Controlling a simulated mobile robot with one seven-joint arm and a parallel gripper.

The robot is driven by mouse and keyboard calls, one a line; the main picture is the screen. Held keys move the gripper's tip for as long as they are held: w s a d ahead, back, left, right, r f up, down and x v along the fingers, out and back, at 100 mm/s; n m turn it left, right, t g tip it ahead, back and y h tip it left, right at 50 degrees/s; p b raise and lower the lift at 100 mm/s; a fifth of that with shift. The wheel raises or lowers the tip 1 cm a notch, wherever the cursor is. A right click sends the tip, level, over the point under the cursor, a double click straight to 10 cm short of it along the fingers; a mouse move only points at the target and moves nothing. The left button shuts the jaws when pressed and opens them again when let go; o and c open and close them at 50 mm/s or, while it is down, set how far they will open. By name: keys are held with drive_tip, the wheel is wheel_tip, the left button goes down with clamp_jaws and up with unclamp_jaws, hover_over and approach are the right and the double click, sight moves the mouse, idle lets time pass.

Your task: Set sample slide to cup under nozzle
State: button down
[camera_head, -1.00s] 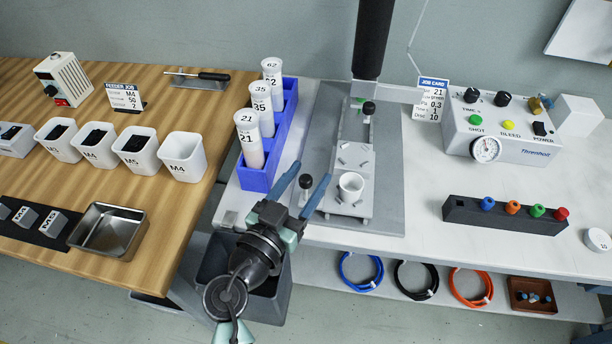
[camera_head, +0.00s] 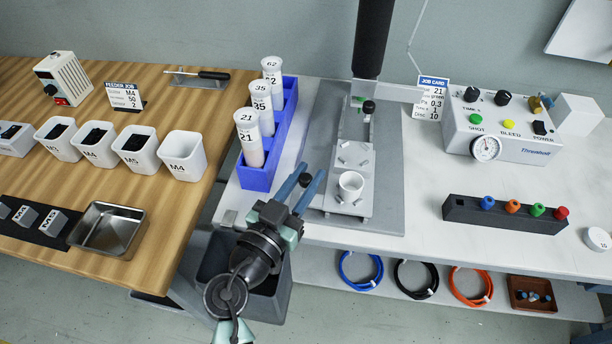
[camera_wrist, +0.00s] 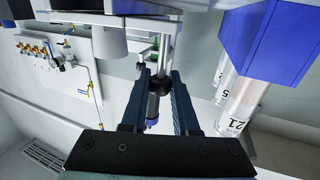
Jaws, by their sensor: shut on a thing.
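The sample slide (camera_head: 352,157) is a light grey plate on a grey base. The white cup (camera_head: 350,185) stands upright at its near end. A black knob (camera_head: 305,180) is at the slide's left side. My gripper (camera_head: 304,187) is shut on this knob, with one blue finger on either side. The wrist view also shows the knob (camera_wrist: 160,86) between the fingers. The black nozzle column (camera_head: 371,40) rises behind the slide, and the cup is nearer to me than it. The nozzle's tip cannot be made out.
A blue rack (camera_head: 258,178) with labelled tubes stands close left of my gripper. The control box (camera_head: 505,125) and a dark holder with coloured caps (camera_head: 500,213) are to the right.

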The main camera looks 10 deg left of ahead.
idle(0.9)
drive_tip(key=w+b, duration=0.2)
drive_tip(key=w, duration=0.2)
drive_tip(key=shift+f+b, duration=0.15)
drive_tip(key=shift+b, duration=0.15)
drive_tip(key=shift+w, duration=0.3)
drive_tip(key=c, duration=0.7)
unclamp_jaws()
drive_tip(key=v, duration=1.3)
drive_tip(key=shift+r+b, duration=0.2)
drive_tip(key=shift+b, duration=0.15)
